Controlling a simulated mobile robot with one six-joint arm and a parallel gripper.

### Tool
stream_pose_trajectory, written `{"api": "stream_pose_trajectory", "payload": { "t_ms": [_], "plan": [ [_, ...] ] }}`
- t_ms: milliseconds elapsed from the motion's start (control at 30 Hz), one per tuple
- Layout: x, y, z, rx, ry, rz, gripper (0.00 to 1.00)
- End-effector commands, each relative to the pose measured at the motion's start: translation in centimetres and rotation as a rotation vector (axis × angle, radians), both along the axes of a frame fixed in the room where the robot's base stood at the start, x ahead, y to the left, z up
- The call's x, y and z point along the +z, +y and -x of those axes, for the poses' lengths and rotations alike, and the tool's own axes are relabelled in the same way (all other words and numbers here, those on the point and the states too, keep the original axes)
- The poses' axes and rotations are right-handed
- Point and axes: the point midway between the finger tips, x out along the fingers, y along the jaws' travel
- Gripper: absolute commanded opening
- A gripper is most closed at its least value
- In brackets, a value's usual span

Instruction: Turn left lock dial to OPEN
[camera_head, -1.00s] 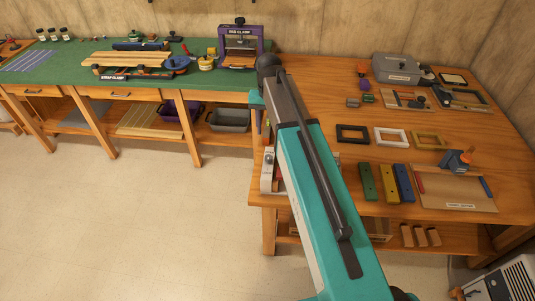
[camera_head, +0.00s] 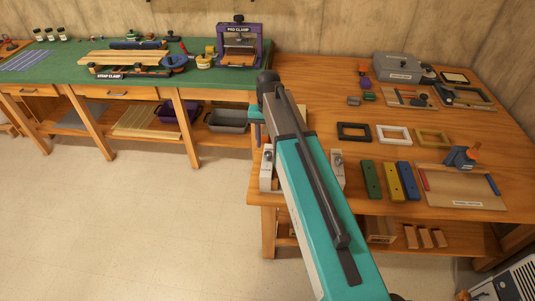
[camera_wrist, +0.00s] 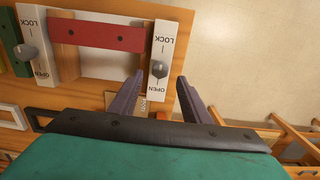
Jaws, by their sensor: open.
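The left lock dial is a grey knob (camera_wrist: 160,69) on a white plate (camera_wrist: 161,38) marked LOCK and OPEN. The plate also shows in the head view (camera_head: 266,170), at the table's left edge. My gripper (camera_wrist: 160,78) is open and empty, its two purple fingers on either side of the knob in the wrist view. I cannot tell whether they are around the knob or above it, nor where the knob points. The right lock plate (camera_wrist: 31,45) has a similar grey knob and stands at the left of the wrist view. In the head view my arm hides most of the gripper.
A red bar (camera_wrist: 110,33) lies between the two lock plates. Green (camera_head: 370,180), yellow (camera_head: 391,182) and blue (camera_head: 407,180) bars lie right of the right plate in the head view. Three small frames lie behind them. Open floor is left of the table.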

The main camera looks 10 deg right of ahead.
Motion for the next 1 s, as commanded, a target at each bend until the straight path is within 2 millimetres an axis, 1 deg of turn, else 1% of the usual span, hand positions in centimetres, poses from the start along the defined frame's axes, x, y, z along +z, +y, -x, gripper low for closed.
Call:
{"api": "stream_pose_trajectory", "payload": {
  "t_ms": [33, 100, 400, 600, 933, 1000],
  "plan": [
    [-0.9, 0.0, 0.0, 0.000, 0.001, 0.000, 0.43],
    [-1.6, 0.0, 0.0, 0.000, 0.001, 0.000, 0.43],
    [-4.1, 0.1, 0.0, 0.001, 0.001, 0.000, 0.43],
    [-4.8, 0.1, 0.0, 0.001, 0.000, 0.000, 0.43],
    [-4.8, 0.1, 0.0, 0.002, 0.000, 0.000, 0.43],
    [-4.8, 0.2, 0.0, 0.002, 0.000, 0.000, 0.31]
  ]
}}
